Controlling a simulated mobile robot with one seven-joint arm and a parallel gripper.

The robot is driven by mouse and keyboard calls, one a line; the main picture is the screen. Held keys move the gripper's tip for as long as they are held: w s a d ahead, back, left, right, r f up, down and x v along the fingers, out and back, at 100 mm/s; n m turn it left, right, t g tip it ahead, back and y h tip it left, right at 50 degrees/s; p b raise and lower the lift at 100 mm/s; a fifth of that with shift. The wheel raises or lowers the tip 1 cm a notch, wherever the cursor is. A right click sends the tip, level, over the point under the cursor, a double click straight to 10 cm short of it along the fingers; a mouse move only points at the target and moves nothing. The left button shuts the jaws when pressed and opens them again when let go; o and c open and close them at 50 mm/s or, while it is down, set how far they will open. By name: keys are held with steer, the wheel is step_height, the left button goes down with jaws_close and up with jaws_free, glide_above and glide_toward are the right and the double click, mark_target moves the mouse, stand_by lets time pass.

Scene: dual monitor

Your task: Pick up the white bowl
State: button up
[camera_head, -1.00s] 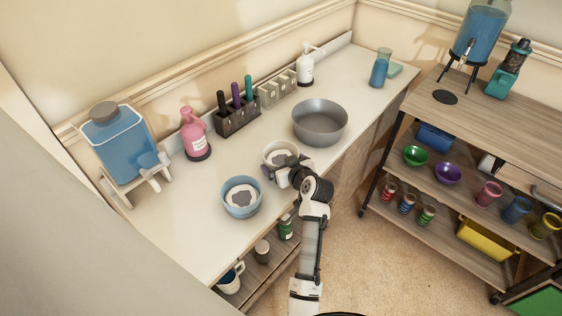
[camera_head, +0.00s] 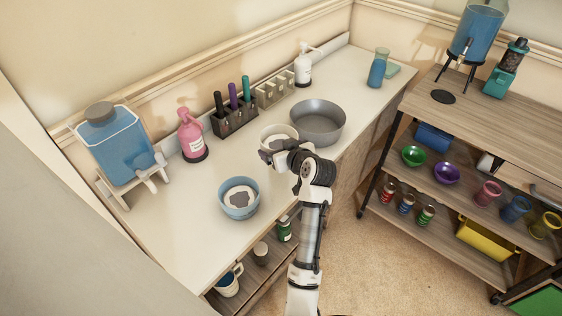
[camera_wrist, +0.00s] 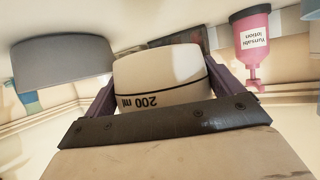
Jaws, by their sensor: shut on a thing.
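The white bowl (camera_head: 279,131) is in my gripper (camera_head: 276,152), at the left edge of the large grey bowl in the head view. In the wrist view the white bowl (camera_wrist: 158,70), with a dark line and "200 ml" on its side, sits between the two dark fingers of my gripper (camera_wrist: 160,92). The gripper is shut on it. The wrist picture is upside down. The bowl appears held up over the counter; its underside and height are hard to tell. My gripper hides its near side in the head view.
The grey bowl (camera_head: 319,119) stands close to the right. A blue bowl (camera_head: 239,199) stands on the counter (camera_head: 190,215) to the left front. A dark marker holder (camera_head: 235,121), white divided box (camera_head: 275,91) and pink lotion bottle (camera_head: 191,138) line the back.

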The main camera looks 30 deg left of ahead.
step_height(320, 180, up, 13)
steer(key=b, duration=0.1)
steer(key=shift+r, duration=0.2)
steer(key=shift+f, duration=0.1)
